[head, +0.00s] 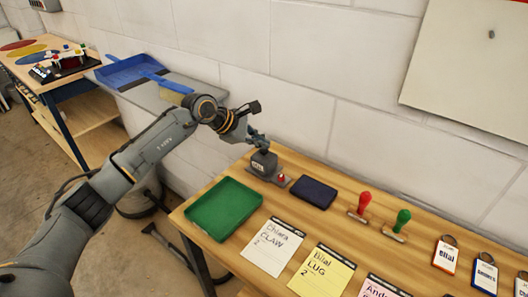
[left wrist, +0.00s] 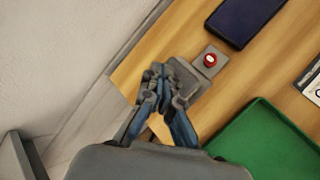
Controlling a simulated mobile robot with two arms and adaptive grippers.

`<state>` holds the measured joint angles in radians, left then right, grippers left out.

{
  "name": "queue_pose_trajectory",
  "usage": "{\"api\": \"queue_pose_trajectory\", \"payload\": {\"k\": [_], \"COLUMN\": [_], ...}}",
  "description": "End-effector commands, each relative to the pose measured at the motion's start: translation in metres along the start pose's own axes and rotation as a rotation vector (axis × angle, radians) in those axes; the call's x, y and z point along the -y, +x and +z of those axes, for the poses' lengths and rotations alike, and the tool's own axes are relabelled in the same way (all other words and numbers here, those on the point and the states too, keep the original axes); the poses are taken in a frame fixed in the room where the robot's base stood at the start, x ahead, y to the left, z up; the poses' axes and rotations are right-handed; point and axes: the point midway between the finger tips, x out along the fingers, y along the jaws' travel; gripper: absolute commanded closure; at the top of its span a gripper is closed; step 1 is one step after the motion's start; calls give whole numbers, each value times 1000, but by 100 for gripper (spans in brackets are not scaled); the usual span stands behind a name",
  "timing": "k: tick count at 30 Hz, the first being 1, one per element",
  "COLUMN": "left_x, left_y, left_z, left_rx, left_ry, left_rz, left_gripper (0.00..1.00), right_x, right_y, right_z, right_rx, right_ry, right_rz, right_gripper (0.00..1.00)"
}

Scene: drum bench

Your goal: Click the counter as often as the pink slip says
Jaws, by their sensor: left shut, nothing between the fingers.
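The counter (head: 265,165) is a small grey device with a display and a red button (head: 281,178) on its base. It stands at the back of the wooden bench. It also shows in the left wrist view (left wrist: 190,70), with its red button (left wrist: 210,60). My left gripper (head: 259,145) is shut and empty, right at the counter's grey body and apart from the button. In the left wrist view its fingertips (left wrist: 165,84) overlap the counter's edge; contact cannot be told. The pink slip (head: 378,289) is cut off at the bottom; only part of a name shows.
A green tray (head: 223,209), a white slip (head: 272,246) and a yellow slip (head: 321,272) lie in front. A dark blue pad (head: 313,193), red stamp (head: 363,205) and green stamp (head: 399,224) stand right of the counter. The wall is close behind.

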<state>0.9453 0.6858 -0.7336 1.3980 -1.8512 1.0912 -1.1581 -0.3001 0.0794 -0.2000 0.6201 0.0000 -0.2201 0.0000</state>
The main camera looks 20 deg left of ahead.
Motion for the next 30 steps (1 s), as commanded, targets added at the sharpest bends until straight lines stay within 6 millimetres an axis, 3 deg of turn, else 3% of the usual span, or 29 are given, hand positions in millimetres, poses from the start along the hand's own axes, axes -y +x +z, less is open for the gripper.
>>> {"api": "queue_pose_trajectory", "payload": {"k": [30], "left_x": [4], "left_y": [5], "left_z": [-4], "left_rx": [0], "left_ry": [0], "left_rz": [0], "left_gripper": [100], "right_x": [0], "right_y": [8], "right_z": [1], "right_rx": [0], "right_ry": [0], "right_rz": [0], "right_gripper": [62]}}
